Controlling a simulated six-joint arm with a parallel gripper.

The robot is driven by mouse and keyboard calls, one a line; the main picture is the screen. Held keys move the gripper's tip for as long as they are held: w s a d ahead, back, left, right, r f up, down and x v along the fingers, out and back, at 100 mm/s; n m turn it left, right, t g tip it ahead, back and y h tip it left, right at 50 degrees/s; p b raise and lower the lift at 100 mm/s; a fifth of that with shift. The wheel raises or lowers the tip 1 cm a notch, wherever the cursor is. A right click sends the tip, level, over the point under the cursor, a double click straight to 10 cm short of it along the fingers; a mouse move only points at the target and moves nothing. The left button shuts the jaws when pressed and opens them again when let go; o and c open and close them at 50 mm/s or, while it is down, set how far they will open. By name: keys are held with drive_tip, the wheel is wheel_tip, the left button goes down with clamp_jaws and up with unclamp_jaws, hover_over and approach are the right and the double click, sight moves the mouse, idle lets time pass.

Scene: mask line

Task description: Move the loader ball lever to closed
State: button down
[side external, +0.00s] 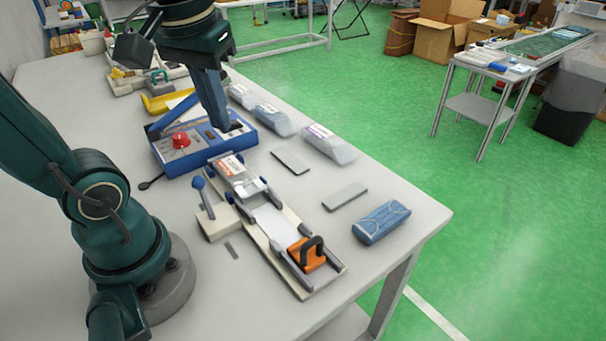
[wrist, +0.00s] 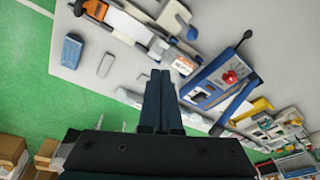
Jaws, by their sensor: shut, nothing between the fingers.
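The loader (side external: 266,218) is a long pale rail on the table, with a pouch at its far end and an orange block with a dark handle (side external: 306,254) at its near end. Its ball lever (side external: 198,184), a grey arm with a blue ball, stands tilted up from a beige block on the loader's left side. In the wrist view the blue ball (wrist: 192,34) shows above and right of the fingers. My gripper (side external: 228,128) is shut and empty, pointing down above the blue sealer, apart from the lever. In the wrist view its fingertips (wrist: 161,74) are together.
A blue sealer (side external: 200,142) with a red knob and a raised arm stands behind the loader. Clear packs (side external: 328,144) lie along the table's far edge. A blue mask pack (side external: 381,222) and two flat grey plates (side external: 345,197) lie right of the loader.

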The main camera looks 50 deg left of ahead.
drive_tip(key=w+a+n+g, duration=0.2)
drive_tip(key=a+n, duration=0.3)
drive_tip(key=a, duration=0.4)
drive_tip(key=shift+f+g, duration=0.4)
drive_tip(key=shift+g, duration=0.4)
hover_over(206, 200)
drive_tip(key=w+a, duration=0.2)
drive_tip(key=a, duration=0.1)
drive_tip(key=w+d+x, duration=0.1)
drive_tip(key=x, duration=0.9)
drive_tip(key=shift+f, duration=0.5)
